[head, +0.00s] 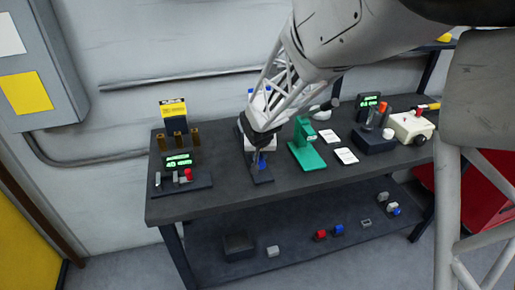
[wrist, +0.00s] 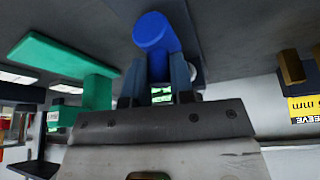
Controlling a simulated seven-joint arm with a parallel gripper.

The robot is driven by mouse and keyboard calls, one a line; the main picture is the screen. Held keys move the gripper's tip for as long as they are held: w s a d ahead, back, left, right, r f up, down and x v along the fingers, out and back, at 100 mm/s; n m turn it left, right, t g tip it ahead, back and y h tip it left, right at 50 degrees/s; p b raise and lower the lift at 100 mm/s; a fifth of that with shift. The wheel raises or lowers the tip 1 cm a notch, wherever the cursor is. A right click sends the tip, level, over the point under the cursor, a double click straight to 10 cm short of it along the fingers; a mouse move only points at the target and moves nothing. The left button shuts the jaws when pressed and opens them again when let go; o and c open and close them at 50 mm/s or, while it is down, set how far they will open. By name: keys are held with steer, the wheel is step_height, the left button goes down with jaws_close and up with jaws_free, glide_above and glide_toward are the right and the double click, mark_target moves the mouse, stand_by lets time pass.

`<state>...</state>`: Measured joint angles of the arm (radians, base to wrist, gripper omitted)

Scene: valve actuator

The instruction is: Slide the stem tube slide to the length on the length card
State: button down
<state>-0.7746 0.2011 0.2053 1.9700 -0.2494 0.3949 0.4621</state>
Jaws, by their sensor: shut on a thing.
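My gripper (head: 258,157) is over the dark stand (head: 262,179) at the middle of the bench. In the wrist view my gripper (wrist: 157,82) is shut on a blue round-ended part (wrist: 152,32), which looks like the stem tube slide.
The green press (head: 306,150) stands close to the right of my gripper. A display unit (head: 179,162) with levers and a yellow sign (head: 173,109) are at left. A dark box with cylinders (head: 374,138) and a cream box (head: 411,126) stand at right. The front bench strip is clear.

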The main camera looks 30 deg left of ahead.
steer(key=shift+s+d, duration=0.2)
steer(key=c, duration=1)
jaws_free()
steer(key=shift+r, duration=0.15)
steer(key=shift+v, duration=3.8)
steer(key=shift+d, duration=0.1)
